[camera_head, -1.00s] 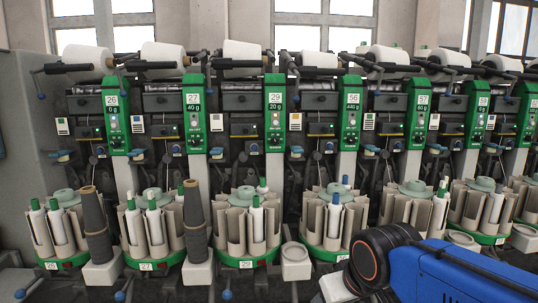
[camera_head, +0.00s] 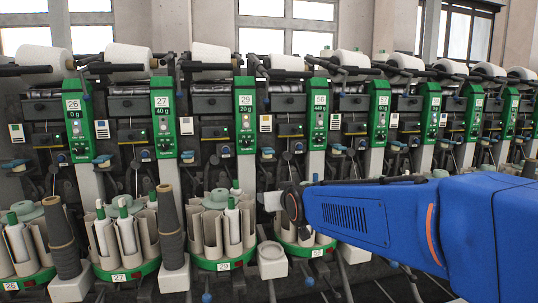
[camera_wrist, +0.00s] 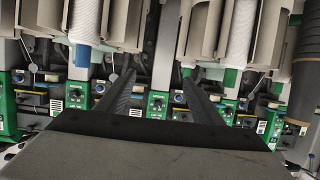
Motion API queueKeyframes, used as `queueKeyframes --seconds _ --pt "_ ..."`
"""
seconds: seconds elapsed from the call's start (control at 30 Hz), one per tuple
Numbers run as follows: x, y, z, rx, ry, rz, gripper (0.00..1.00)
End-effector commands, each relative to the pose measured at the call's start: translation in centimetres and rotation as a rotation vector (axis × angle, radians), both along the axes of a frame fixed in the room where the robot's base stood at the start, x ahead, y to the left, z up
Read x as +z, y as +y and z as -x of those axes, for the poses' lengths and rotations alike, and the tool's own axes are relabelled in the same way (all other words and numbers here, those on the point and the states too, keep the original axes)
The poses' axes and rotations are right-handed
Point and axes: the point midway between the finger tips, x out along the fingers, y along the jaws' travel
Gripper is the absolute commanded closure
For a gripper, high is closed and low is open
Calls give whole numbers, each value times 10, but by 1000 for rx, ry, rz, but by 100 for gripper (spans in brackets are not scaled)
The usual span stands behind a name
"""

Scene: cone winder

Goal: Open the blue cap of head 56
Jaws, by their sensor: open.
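The head 56 panel (camera_head: 319,118) is a green box with a white number plate. In the wrist view a blue cap (camera_wrist: 82,55) sits on the end of a white bobbin (camera_wrist: 88,20) at upper left. My gripper (camera_wrist: 157,72) is open and empty there, its two dark fingers apart. The blue cap is left of the left finger, with a gap between them.
A green-capped bobbin (camera_wrist: 232,40) hangs at upper right in the wrist view, right of the right finger. The magazine of head 29 (camera_head: 205,235) stands left of my arm, with tall dark cones (camera_head: 170,235) further left. Grey floor shows at lower right.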

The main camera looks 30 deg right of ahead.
Motion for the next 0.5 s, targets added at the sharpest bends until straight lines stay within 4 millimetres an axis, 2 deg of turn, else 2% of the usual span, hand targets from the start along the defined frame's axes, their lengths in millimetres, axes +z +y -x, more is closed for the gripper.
queueKeyframes --seconds 0.03,0.1,0.2,0.33,0.5 --pt "12 -13 -15 -17 -54 11 39" --pt "29 -27 -32 -34 -132 29 39" --pt "50 -44 -50 -52 -223 51 39" --pt "66 -57 -61 -66 -295 70 39" --pt "73 -62 -68 -69 -322 77 39"
